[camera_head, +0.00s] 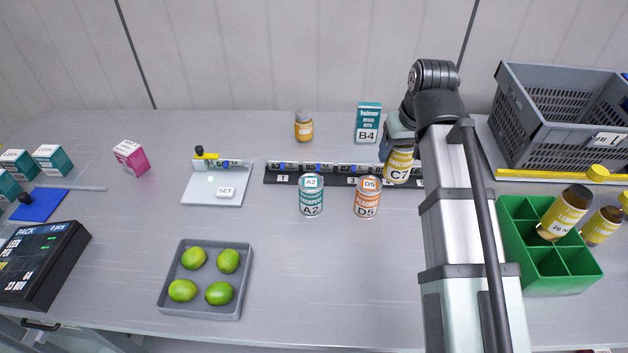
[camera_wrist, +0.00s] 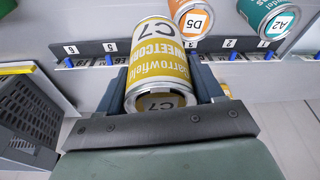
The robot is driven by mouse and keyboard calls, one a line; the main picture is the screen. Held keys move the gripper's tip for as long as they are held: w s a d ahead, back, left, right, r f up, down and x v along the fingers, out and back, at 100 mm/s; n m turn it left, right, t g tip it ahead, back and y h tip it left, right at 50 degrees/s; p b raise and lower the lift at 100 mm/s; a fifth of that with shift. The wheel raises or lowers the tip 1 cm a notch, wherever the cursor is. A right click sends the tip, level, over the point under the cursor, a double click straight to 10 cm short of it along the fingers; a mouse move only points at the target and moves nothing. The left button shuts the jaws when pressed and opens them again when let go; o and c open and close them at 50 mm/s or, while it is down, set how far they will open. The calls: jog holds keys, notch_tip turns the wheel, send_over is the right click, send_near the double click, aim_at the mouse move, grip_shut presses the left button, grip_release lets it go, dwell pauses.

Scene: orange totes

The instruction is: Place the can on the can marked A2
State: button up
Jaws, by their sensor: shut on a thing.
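My gripper (camera_head: 396,143) is shut on a yellow and white can marked C7 (camera_head: 399,167). In the wrist view the can (camera_wrist: 162,65) sits between the two fingers of my gripper (camera_wrist: 165,85). The teal can marked A2 (camera_head: 312,196) stands upright on the table to the left of the held can, with nothing on it. It also shows at the top right of the wrist view (camera_wrist: 266,16). An orange can marked D5 (camera_head: 367,197) stands between A2 and my gripper, and it shows in the wrist view (camera_wrist: 192,17).
A dark numbered rail (camera_head: 290,178) runs behind the cans. A box marked B4 (camera_head: 368,122) and an amber jar (camera_head: 304,126) stand behind it. A tray of limes (camera_head: 243,292) is front left; a green divided crate (camera_head: 518,232) and grey basket (camera_head: 548,150) are right.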

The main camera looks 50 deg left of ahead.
jog(key=s+a+r+n+g, duration=0.1)
jog(key=s+a+r+n, duration=0.45)
jog(key=s+a, duration=0.75)
jog(key=m, duration=0.1)
send_over(310, 180)
jog(key=shift+y, duration=0.4)
jog(key=shift+f, duration=4.25)
jog(key=o, duration=1.3)
jog(key=shift+f, duration=0.1)
jog(key=v, duration=1.2)
